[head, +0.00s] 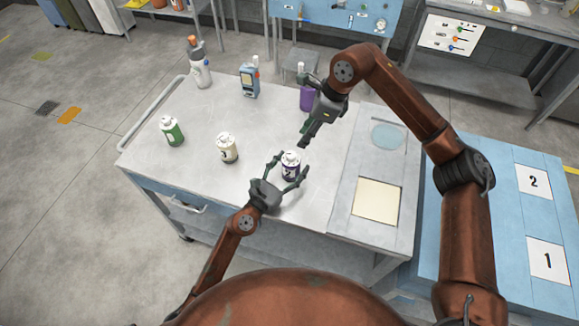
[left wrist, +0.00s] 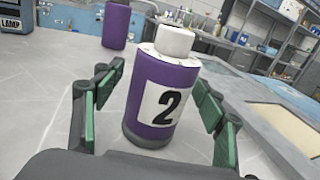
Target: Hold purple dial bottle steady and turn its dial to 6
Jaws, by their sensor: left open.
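The purple dial bottle (head: 290,168) stands upright on the cart top, with a white cap and a white label. In the left wrist view the bottle (left wrist: 140,100) shows a black 2 on its label, and its white top (left wrist: 174,41) has no readable dial mark. My left gripper (head: 288,165) is open, with one finger on each side of the bottle; gaps show between the pads and the bottle. My right gripper (head: 305,137) hangs above and behind the bottle, pointing down towards it; its finger opening is hard to make out.
A green-labelled bottle (head: 172,131) and a cream-labelled bottle (head: 227,149) stand to the left. A spray bottle (head: 199,65), a blue device (head: 249,82) and another purple container (head: 306,98) stand at the back. A panel with a pale square (head: 376,201) lies right. The cart's front left is clear.

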